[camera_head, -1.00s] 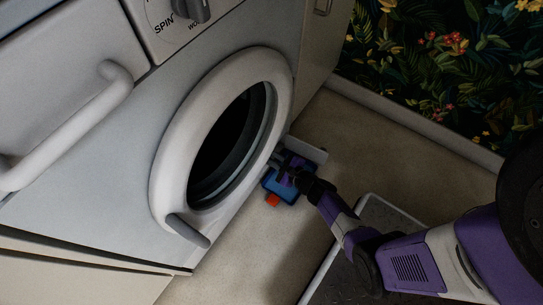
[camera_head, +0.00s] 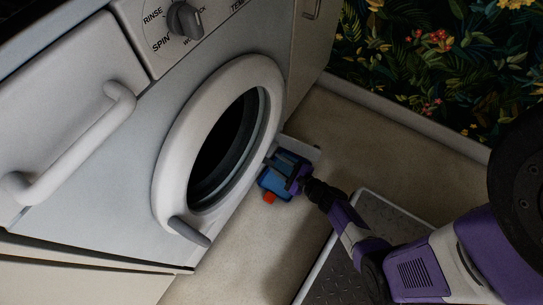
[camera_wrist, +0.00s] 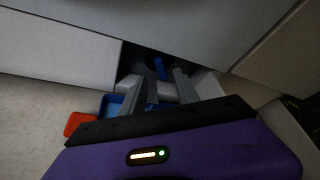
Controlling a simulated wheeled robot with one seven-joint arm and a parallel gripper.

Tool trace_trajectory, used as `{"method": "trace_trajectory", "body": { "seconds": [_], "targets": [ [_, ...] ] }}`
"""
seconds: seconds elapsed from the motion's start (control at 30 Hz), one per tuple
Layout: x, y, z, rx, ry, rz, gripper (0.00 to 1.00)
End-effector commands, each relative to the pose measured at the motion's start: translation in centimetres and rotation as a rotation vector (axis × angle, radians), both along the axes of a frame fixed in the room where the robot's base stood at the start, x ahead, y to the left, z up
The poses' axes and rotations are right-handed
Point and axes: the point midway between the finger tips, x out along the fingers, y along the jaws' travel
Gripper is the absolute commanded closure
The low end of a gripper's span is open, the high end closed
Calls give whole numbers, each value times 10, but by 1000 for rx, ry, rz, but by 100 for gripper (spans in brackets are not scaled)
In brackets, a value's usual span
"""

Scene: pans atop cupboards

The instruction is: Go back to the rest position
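My gripper (camera_head: 292,181) is low beside the washing machine, over or next to a blue object (camera_head: 272,180) with an orange-red part (camera_head: 269,197) near the floor. In the wrist view my gripper (camera_wrist: 162,80) has its two grey fingers apart, with a gap between them and nothing visibly clamped. The blue object (camera_wrist: 109,104) and its red part (camera_wrist: 78,123) show left of the fingers. A small blue piece (camera_wrist: 159,68) shows in a dark opening beyond the fingertips. I cannot tell whether the fingers touch the blue object.
The washing machine's round door (camera_head: 168,180) is left of my gripper. A drawer or cupboard front with a bar handle (camera_head: 75,150) is further left. A floral wall (camera_head: 440,65) with a pale skirting is at the back right. Bare floor (camera_head: 245,255) lies in front.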

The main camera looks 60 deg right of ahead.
Motion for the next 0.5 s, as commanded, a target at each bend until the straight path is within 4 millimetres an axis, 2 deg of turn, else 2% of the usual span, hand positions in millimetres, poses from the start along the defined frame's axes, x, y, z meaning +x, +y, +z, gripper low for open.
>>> {"method": "trace_trajectory", "body": {
  "seconds": [0.17,0.5],
  "targets": [
    [-11,2,4,1,-1,-1,63],
    [-11,2,4,0,-1,-1,63]
  ]
}}
